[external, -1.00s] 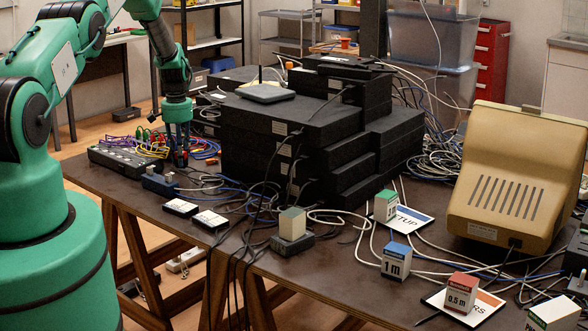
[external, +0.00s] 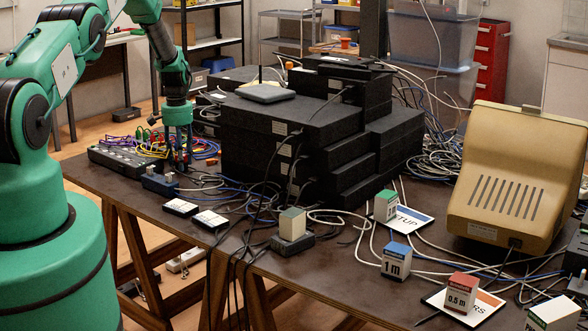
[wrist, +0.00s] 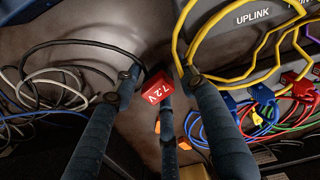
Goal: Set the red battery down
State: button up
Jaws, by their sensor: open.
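In the external view my gripper (external: 180,165) points down at the table's far left, beside the black stack of devices. The battery is too small and too covered by the fingers to make out there.
A yellow cable (wrist: 235,75) loops near the right finger.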

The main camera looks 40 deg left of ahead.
jog(key=shift+r, duration=0.15)
notch_tip(320, 180, up, 12)
jog(key=shift+p, duration=0.4)
dwell(0.8)
jog(key=shift+r, duration=0.1)
